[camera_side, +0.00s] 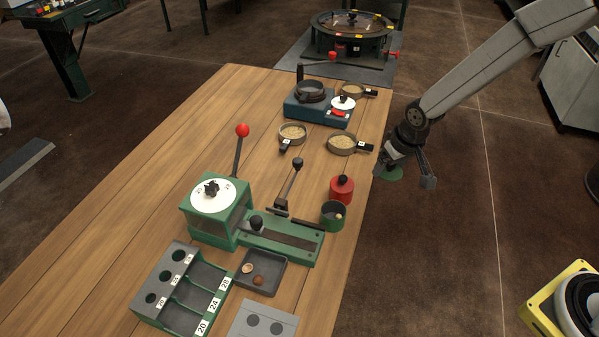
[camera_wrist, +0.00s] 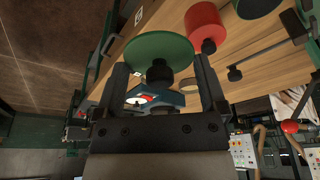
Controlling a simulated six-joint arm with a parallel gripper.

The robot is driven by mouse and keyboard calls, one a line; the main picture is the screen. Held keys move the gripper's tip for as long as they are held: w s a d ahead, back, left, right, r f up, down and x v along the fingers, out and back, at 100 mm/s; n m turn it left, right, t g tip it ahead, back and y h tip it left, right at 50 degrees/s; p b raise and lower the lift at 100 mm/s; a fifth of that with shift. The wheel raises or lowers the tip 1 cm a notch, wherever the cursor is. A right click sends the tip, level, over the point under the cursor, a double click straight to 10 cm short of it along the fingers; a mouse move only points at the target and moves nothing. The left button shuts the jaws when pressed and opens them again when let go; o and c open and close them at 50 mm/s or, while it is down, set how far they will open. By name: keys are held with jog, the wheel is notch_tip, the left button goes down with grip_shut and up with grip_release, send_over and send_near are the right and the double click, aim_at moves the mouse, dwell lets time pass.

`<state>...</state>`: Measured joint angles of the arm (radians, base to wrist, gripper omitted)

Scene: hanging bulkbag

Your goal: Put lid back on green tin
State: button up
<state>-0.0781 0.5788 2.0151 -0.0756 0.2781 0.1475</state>
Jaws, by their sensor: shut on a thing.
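The green lid (camera_side: 393,175) is a flat disc with a black knob. It hangs under my gripper (camera_side: 404,172), off the right edge of the bench in the side view. In the wrist view the green lid (camera_wrist: 157,47) is up close, its knob between the two fingers of my gripper (camera_wrist: 161,72), which is shut on it. What looks like the green tin shows at the top of the wrist view (camera_wrist: 254,8).
A red tin (camera_side: 341,190) with a black knob stands right behind the green tin. A green lever press (camera_side: 216,212) and a small dark tray (camera_side: 260,273) are to its left. Sieve-like pans (camera_side: 342,144) lie farther back.

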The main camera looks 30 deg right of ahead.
jog(key=w+a, duration=0.1)
jog(key=a, duration=1.2)
jog(key=shift+w+f, duration=0.3)
jog(key=shift+f, duration=0.15)
jog(key=shift+a+f, duration=0.1)
jog(key=shift+f, duration=0.1)
jog(key=shift+f, duration=2.95)
jog(key=shift+f, duration=0.2)
jog(key=o, duration=0.9)
jog(key=shift+r, duration=0.15)
